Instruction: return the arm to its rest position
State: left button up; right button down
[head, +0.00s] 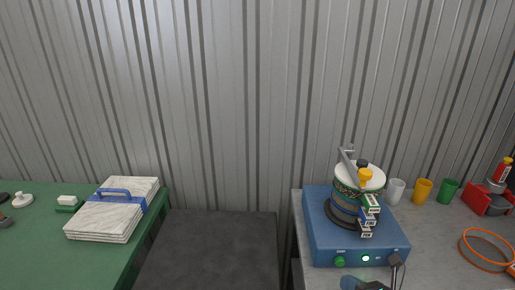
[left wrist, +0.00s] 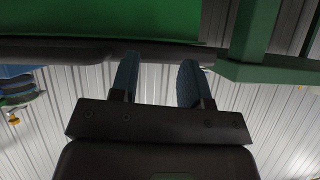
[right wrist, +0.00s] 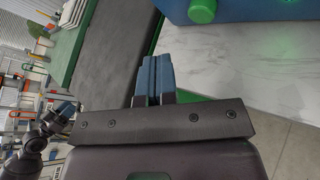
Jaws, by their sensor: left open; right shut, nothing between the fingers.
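My right gripper (head: 350,283) shows at the bottom edge of the head view, in front of the blue machine (head: 313,228). In the right wrist view its two blue fingers (right wrist: 155,72) are pressed together with nothing between them, beside the grey bench edge. My left gripper (left wrist: 157,78) shows in the left wrist view with its blue fingers apart and nothing between them. The left arm is not visible in the head view.
The blue machine carries a round stack with a white top (head: 358,176). White, yellow and green cups (head: 447,190), a red holder (head: 484,203) and an orange ring (head: 466,248) are to its right. A green table (head: 50,255) holds a strapped white bundle (head: 108,218). A dark surface (head: 210,250) lies between.

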jog(key=d+r+m+t+h, duration=0.2)
jog(key=m+t+h, duration=0.1)
jog(key=m, duration=0.7)
jog(key=d+r+m+t+h, duration=0.2)
jog(key=m, duration=0.8)
jog(key=s+f+m+g+h, duration=0.3)
jog(key=s+f+m+g, duration=0.2)
jog(key=s+f+m, duration=0.7)
jog(key=s+m, duration=0.4)
jog(key=shift+s+a+f, duration=0.3)
jog(key=shift+f, duration=0.1)
dwell(1.7)
